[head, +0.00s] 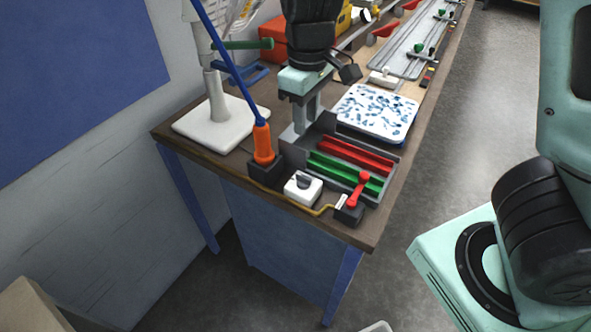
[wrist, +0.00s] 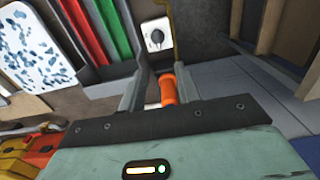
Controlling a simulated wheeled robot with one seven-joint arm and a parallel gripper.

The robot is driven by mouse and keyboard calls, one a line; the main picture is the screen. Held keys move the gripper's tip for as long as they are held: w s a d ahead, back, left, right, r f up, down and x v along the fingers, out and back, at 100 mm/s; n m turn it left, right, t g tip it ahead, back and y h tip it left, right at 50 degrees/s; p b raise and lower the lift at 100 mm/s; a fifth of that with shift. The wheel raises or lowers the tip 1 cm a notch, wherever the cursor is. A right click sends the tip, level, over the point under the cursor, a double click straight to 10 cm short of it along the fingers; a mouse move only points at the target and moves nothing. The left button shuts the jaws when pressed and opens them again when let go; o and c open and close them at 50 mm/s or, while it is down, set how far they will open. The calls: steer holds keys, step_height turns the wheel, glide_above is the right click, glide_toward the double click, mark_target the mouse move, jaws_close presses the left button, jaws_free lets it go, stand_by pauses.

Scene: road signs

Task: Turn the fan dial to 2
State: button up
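The fan dial is a small white box with a dark knob (head: 303,182) near the front edge of the bench. It also shows in the wrist view, where the dark knob (wrist: 156,36) faces the camera beyond the fingers. The number it points to is too small to read. My gripper (head: 305,125) is above the bench, behind the dial and apart from it. In the wrist view my gripper (wrist: 160,88) has its fingers spread, with nothing held between them.
An orange handle (head: 263,143) on a blue rod stands in a dark block left of the dial. A grey tray with red and green bars (head: 345,172) and a red lever (head: 358,188) lie to the right. A white stand base (head: 215,128) is left; a speckled pad (head: 375,110) is behind.

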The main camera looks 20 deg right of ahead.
steer(key=b, duration=0.1)
glide_toward(304, 176)
step_height(304, 176, down, 9)
steer(key=shift+s+a+r, duration=0.15)
steer(key=shift+c, duration=0.3)
jaws_close()
